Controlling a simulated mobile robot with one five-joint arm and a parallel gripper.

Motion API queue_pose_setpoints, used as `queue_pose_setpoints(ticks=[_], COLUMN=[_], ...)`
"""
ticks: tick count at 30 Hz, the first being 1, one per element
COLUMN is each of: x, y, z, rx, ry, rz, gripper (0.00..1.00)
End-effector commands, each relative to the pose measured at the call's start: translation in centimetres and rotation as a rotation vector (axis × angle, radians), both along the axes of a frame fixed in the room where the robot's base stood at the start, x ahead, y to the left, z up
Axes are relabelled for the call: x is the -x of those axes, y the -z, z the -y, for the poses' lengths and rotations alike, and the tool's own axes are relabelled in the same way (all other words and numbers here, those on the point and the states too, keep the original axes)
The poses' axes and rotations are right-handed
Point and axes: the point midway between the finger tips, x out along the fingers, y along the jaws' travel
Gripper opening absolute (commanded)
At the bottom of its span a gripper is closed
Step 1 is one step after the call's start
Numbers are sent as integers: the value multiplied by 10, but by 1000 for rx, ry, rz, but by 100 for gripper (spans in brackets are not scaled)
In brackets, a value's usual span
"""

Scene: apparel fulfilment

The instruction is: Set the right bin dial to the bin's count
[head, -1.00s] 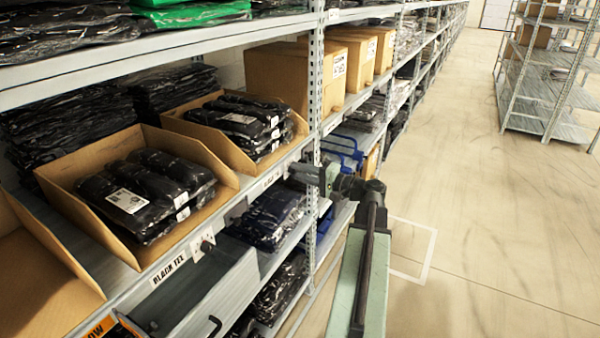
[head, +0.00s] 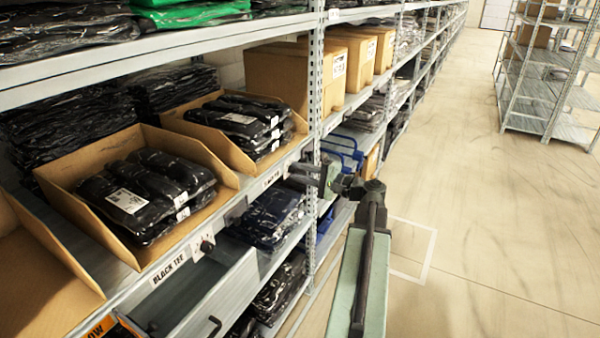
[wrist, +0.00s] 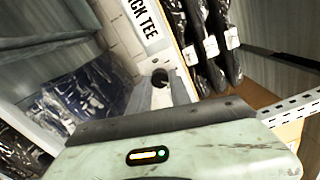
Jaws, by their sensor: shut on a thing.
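The right bin (head: 240,150) is an open cardboard bin holding several black bagged garments. My gripper (head: 292,172) reaches the shelf edge to the right of this bin's label (head: 271,178). The right dial is hidden behind my gripper in the head view. In the wrist view, its dark round knob (wrist: 160,77) sits beyond the label ending "CK TEE" (wrist: 143,20). My gripper (wrist: 160,88) is shut on the knob there. The dial's pointer and marks cannot be read.
The left bin (head: 213,160) also holds several black packs. Its dial (head: 206,245) is on the shelf edge beside a "BLACK TEE" label (head: 169,268). A shelf upright (head: 315,100) stands close to my gripper. The aisle floor (head: 470,230) at right is clear.

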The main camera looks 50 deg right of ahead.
Motion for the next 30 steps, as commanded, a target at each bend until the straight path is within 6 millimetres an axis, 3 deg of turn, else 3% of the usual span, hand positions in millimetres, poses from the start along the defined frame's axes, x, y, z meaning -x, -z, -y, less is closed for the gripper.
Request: queue_pose_setpoints(ticks=[4, 5, 6, 7, 17, 30], x=[1, 1, 0, 0, 4, 73], y=[1, 1, 1, 1, 0, 1], z=[0, 0, 0, 0, 2, 19], rx=[3, 3, 3, 3, 2, 2], ry=[0, 0, 0, 0, 2, 3], rz=[-3, -3, -3, -3, -1, -1], gripper=[0, 32, 44, 46, 46, 46])
